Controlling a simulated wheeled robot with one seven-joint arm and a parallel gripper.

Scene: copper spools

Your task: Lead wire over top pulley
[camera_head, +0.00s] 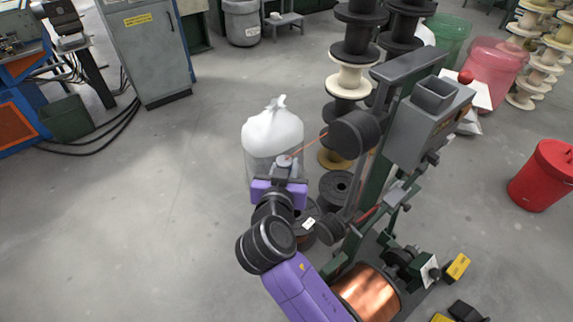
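The machine's dark top pulley (355,133) sits at the upper end of its green frame. A thin copper wire (308,146) runs in a straight line from the left side of this pulley down to my gripper (284,161). My gripper is left of the pulley and a little lower, with a small pale piece at its tips. It appears shut on the wire's end; the fingers are small in this view. A lower dark pulley (330,229) and a large copper spool (366,291) sit below on the machine. How the wire lies on the pulley's far side is hidden.
A clear bin with a white bag (272,134) stands behind my gripper. Stacked spools (350,80) stand behind the machine. A grey control box (428,122) is right of the top pulley. A red bucket (543,176) is at the right. The floor at left is clear.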

